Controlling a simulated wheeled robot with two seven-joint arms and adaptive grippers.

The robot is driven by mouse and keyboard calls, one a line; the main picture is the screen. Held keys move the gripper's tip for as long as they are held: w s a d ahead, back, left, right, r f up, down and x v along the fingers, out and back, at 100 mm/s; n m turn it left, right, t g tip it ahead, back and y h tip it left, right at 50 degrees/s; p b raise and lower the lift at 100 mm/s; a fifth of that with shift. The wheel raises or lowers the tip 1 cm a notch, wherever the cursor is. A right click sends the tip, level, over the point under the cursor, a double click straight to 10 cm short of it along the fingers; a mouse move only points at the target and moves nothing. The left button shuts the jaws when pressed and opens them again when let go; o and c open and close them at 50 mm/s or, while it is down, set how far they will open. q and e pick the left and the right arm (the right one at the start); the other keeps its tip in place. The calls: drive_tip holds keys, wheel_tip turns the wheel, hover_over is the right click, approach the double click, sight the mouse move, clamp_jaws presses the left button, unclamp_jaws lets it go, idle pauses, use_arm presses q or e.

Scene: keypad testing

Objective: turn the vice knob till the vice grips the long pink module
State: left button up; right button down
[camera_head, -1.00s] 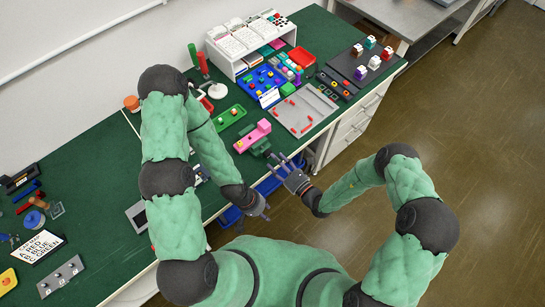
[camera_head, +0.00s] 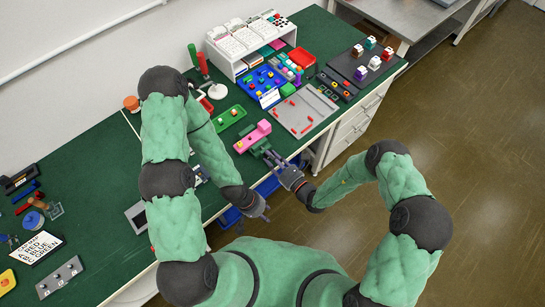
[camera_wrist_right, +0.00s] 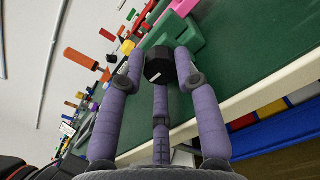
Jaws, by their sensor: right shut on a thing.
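The long pink module (camera_head: 252,137) lies at the green vice (camera_head: 261,148) near the bench's front edge. In the right wrist view the pink module (camera_wrist_right: 183,7) shows at the top beside the green vice (camera_wrist_right: 183,37). The vice knob (camera_wrist_right: 159,65) is black and faceted with a white mark. My right gripper (camera_head: 274,160) is at the knob, its purple fingers shut on it in the right wrist view. Whether the vice jaws touch the module is unclear. My left gripper (camera_head: 262,211) hangs by the bench's front edge, away from the vice; its opening is too small to judge.
A grey tray with red pieces (camera_head: 288,128) lies right of the vice. A green tray (camera_head: 225,123) and a blue tray (camera_head: 252,82) lie behind it. Blue bins (camera_head: 267,186) sit below the bench edge. The floor to the right is clear.

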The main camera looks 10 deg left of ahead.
drive_tip(key=shift+w+r, duration=0.2)
drive_tip(key=shift+r, duration=0.05)
drive_tip(key=shift+w+d+r+m+p, duration=0.1)
drive_tip(key=shift+m+p, duration=0.25)
drive_tip(key=shift+m, duration=0.3)
drive_tip(key=shift+w+r+m+p, duration=0.1)
drive_tip(key=shift+m+p, duration=0.25)
drive_tip(key=shift+m, duration=0.3)
drive_tip(key=shift+w+d+f+m+p, duration=0.1)
drive_tip(key=shift+m+p, duration=0.6)
drive_tip(key=shift+m, duration=1.4)
drive_tip(key=c, duration=1)
unclamp_jaws()
drive_tip(key=shift+o, duration=0.4)
drive_tip(key=shift+f, duration=0.15)
drive_tip(key=shift+s+f, duration=0.1)
drive_tip(key=shift+s, duration=0.15)
